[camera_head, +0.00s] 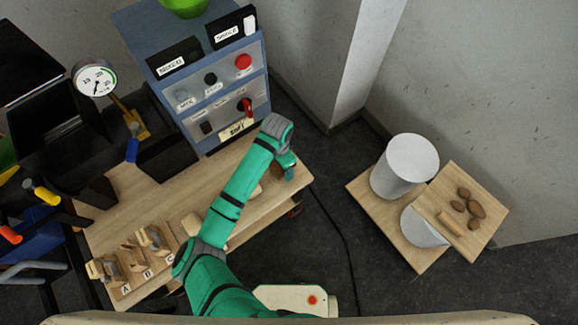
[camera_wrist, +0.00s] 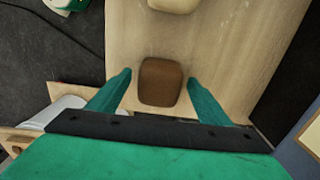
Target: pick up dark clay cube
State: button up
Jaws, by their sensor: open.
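The dark clay cube (camera_wrist: 160,82) is a brown block with rounded edges on the wooden bench in the wrist view. My gripper (camera_wrist: 160,92) is open, with one green finger on each side of the cube. A gap shows between the cube and each finger, so neither finger appears to touch it. How high the fingertips are above the bench is hard to tell. In the head view my gripper (camera_head: 285,168) is low over the right end of the bench, and it mostly hides the cube there.
A pale block (camera_wrist: 173,4) lies on the bench ahead of the cube. The wooden bench (camera_head: 150,212) carries stands marked A, B and C at its left. A blue-grey control box (camera_head: 215,90) stands behind. A white cylinder (camera_head: 404,166) stands apart at right.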

jog(key=c, duration=1.6)
jog(key=shift+o, duration=0.2)
